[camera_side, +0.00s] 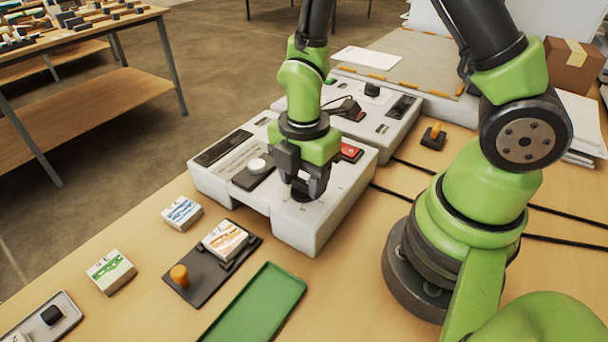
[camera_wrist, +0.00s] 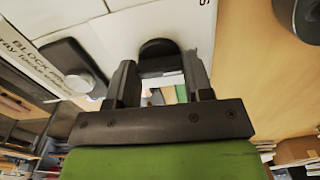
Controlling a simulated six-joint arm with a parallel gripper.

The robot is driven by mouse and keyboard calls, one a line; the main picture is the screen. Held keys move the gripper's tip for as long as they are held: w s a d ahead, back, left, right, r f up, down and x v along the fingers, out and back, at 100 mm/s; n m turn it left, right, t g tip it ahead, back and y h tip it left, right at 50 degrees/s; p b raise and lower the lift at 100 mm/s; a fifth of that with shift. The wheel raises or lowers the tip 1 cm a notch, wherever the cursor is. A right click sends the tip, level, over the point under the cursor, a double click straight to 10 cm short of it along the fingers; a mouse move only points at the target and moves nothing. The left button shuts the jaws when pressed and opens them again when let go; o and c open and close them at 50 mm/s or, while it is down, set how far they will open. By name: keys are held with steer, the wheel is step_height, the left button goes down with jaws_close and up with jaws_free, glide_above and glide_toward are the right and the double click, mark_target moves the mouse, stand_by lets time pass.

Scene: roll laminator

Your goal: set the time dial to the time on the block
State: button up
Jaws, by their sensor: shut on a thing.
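The white machine (camera_side: 330,215) stands on the table in the middle of the side view. My gripper (camera_side: 303,190) points down at its front right part and is shut on a dark round dial. In the wrist view the dial (camera_wrist: 158,48) shows between the two fingers of my gripper (camera_wrist: 160,82); its marks and setting cannot be read. A white block with orange print (camera_side: 225,240) sits on a dark plate (camera_side: 205,280) in front of the machine. Blocks with blue print (camera_side: 182,212) and green print (camera_side: 110,270) lie to its left. No time is legible on them.
A white round knob (camera_side: 257,165) on a dark base is left of my gripper. A red switch (camera_side: 350,152) is behind it. An orange peg (camera_side: 180,275) stands on the dark plate. A green tray (camera_side: 255,305) lies in front. A second white machine (camera_side: 385,125) stands behind.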

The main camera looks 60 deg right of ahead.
steer(key=m, duration=1.4)
steer(key=shift+m, duration=0.3)
steer(key=m, duration=0.8)
steer(key=shift+w+m, duration=0.1)
steer(key=shift+m, duration=0.2)
steer(key=o, duration=0.9)
